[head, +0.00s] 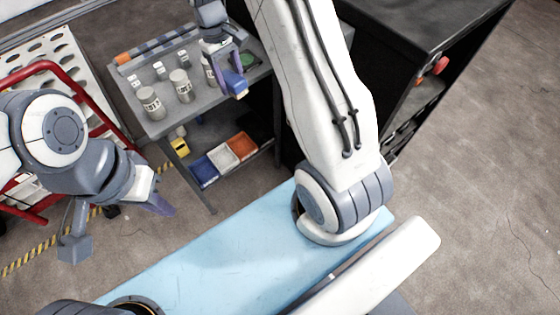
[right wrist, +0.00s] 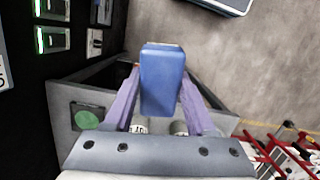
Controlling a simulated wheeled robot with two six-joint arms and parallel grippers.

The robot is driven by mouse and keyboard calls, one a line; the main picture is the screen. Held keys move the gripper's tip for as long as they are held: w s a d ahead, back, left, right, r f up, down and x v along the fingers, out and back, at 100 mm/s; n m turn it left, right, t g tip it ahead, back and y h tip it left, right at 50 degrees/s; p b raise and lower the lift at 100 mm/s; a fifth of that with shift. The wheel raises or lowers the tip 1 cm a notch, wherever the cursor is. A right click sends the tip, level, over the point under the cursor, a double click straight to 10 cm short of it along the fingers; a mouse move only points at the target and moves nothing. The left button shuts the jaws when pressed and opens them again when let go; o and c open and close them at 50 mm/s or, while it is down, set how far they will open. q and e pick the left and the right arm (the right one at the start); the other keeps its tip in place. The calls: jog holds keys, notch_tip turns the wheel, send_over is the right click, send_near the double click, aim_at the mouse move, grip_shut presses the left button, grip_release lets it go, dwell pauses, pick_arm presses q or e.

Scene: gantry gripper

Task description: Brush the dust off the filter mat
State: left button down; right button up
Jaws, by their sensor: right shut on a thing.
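A blue block-shaped thing (head: 236,84), perhaps the brush, is held over the right part of the grey bench. In the right wrist view the blue block (right wrist: 162,80) sits between the two purple fingers; no bristles can be made out. My right gripper (head: 228,74) is shut on it. My left gripper (head: 115,220) hangs at the left, fingers wide apart and empty, away from the bench. I cannot make out a filter mat or dust in either view.
The grey bench (head: 190,118) carries several labelled canisters (head: 181,85) and small white blocks. A green disc (right wrist: 87,120) lies at its right end. Blue (head: 205,170), white and orange bins are on the lower shelf. A red-framed cart (head: 85,95) stands left, a black cabinet (head: 400,40) right.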

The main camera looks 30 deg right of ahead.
jog(key=s+d+f+n+g+h+b, duration=0.1)
jog(key=s+d+f+n+h+b, duration=0.2)
jog(key=f+b, duration=0.55)
jog(key=s+d+f+n+g+h+b, duration=0.2)
jog(key=s+d+f+n+h+b, duration=0.1)
jog(key=f+b, duration=0.5)
jog(key=s+d+f+n+g+h+b, duration=0.1)
jog(key=s+d+f+n+h+b, duration=0.15)
jog(key=f+b, duration=0.55)
jog(key=w+d+f+n+t+h+b, duration=0.25)
jog(key=f+n+t+h+b, duration=0.55)
jog(key=f+b, duration=1.15)
jog(key=d+r+h+b, duration=0.1)
jog(key=d+r+b, duration=0.1)
jog(key=d, duration=0.4)
jog(key=shift+w+d+g, duration=0.15)
jog(key=shift+d+g, duration=0.2)
jog(key=shift+g, duration=0.05)
jog(key=shift+d, duration=1.05)
